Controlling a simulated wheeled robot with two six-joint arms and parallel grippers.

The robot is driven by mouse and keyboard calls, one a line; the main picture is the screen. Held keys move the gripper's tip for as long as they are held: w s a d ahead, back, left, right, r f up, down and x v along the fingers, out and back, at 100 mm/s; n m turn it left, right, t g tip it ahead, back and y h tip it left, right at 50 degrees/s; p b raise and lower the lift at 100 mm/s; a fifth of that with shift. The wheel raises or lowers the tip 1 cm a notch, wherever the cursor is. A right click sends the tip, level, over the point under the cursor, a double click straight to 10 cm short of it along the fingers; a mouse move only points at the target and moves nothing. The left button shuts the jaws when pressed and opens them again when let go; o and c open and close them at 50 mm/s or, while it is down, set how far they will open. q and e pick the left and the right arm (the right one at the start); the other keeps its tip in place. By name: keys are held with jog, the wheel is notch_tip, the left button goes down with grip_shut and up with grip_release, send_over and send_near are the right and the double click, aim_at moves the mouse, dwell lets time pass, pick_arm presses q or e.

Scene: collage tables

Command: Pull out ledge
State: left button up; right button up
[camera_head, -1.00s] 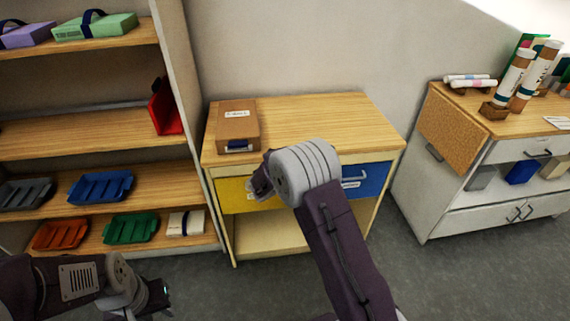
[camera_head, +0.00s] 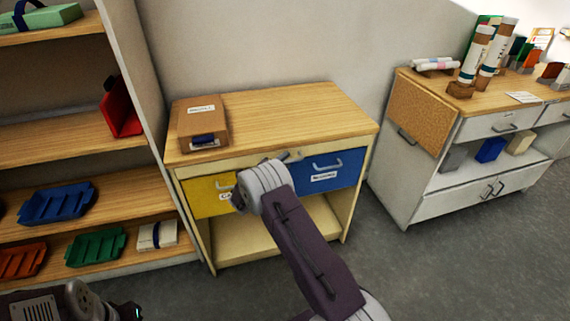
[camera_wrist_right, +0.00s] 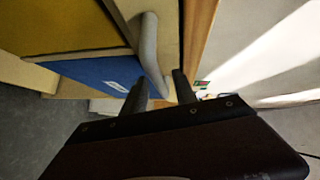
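The ledge (camera_head: 232,163) is a thin pale strip under the wooden cabinet's top, above a yellow drawer (camera_head: 208,197) and a blue drawer (camera_head: 322,174). A grey bar handle on the ledge (camera_wrist_right: 150,45) shows in the right wrist view; the tabletop edge runs beside it. My right gripper (camera_wrist_right: 159,82) is open, its two dark fingers apart near one end of this handle. Whether they touch it I cannot tell. In the head view my right wrist hides the fingers and part of the drawer fronts. My left gripper (camera_head: 132,312) is at the bottom left, mostly cut off.
A brown box (camera_head: 203,124) lies on the cabinet top's left; the rest of the top is clear. A shelf with a blue tray (camera_head: 58,204) and a green tray (camera_head: 95,247) stands left. A white cabinet (camera_head: 432,205) stands right. Grey floor lies in front.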

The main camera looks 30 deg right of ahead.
jog(key=shift+w+d, duration=0.15)
jog(key=shift+d, duration=0.1)
grip_shut()
dwell(1.3)
